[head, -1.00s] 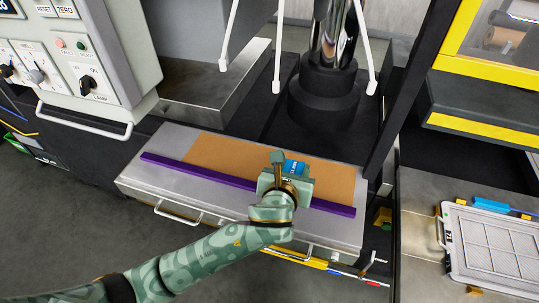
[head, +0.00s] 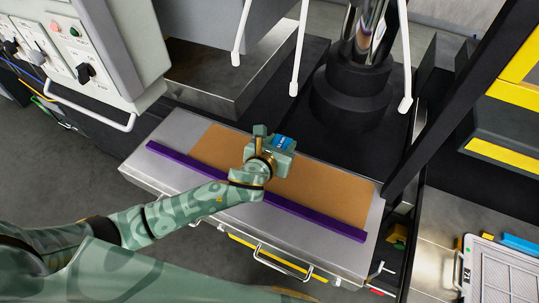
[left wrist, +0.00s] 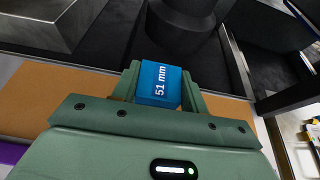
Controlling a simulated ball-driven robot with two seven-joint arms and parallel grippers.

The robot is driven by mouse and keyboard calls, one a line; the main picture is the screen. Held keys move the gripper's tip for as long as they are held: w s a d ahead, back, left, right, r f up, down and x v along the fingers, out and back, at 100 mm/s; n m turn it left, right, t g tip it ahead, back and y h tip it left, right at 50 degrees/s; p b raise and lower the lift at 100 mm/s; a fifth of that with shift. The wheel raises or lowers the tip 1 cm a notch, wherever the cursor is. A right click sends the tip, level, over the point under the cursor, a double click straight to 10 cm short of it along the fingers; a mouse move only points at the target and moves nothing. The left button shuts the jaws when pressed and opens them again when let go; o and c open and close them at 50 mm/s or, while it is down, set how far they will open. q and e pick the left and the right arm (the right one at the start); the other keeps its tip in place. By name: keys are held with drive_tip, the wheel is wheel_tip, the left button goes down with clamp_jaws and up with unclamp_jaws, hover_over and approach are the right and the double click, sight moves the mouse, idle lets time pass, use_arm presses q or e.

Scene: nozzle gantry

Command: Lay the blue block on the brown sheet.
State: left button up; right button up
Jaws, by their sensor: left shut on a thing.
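The blue block (head: 281,142) is between the fingers of my left gripper (head: 275,144). In the left wrist view the block (left wrist: 160,85) carries the white marking "51 mm", and the left gripper (left wrist: 159,86) is shut on it with a finger at each side. The brown sheet (head: 330,188) lies flat on the grey metal table and also shows in the left wrist view (left wrist: 40,92). In the head view the gripper and block are over the sheet's middle to left part; I cannot tell how high above it. My right gripper is not in view.
A purple bar (head: 315,220) runs along the near edge of the sheet on the grey table (head: 172,136). Behind it stands a dark column base (head: 350,98) with white rods hanging nearby. A control panel (head: 75,55) is at the left. The sheet's right part is clear.

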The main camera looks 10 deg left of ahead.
use_arm(q)
drive_tip(key=f, duration=0.1)
drive_tip(key=a+f, duration=0.1)
drive_tip(key=w+a+f, duration=0.1)
drive_tip(key=shift+f+b, duration=0.3)
drive_tip(key=shift+f, duration=0.05)
drive_tip(key=shift+w+a+f, duration=0.15)
drive_tip(key=shift+a+f, duration=0.25)
drive_tip(key=shift+f, duration=0.15)
drive_tip(key=f, duration=0.1)
drive_tip(key=f+b, duration=0.1)
drive_tip(key=shift+a+f, duration=0.35)
drive_tip(key=shift+f, duration=0.45)
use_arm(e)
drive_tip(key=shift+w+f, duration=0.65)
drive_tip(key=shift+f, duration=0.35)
use_arm(q)
drive_tip(key=o, duration=1.2)
drive_tip(key=shift+f, duration=0.1)
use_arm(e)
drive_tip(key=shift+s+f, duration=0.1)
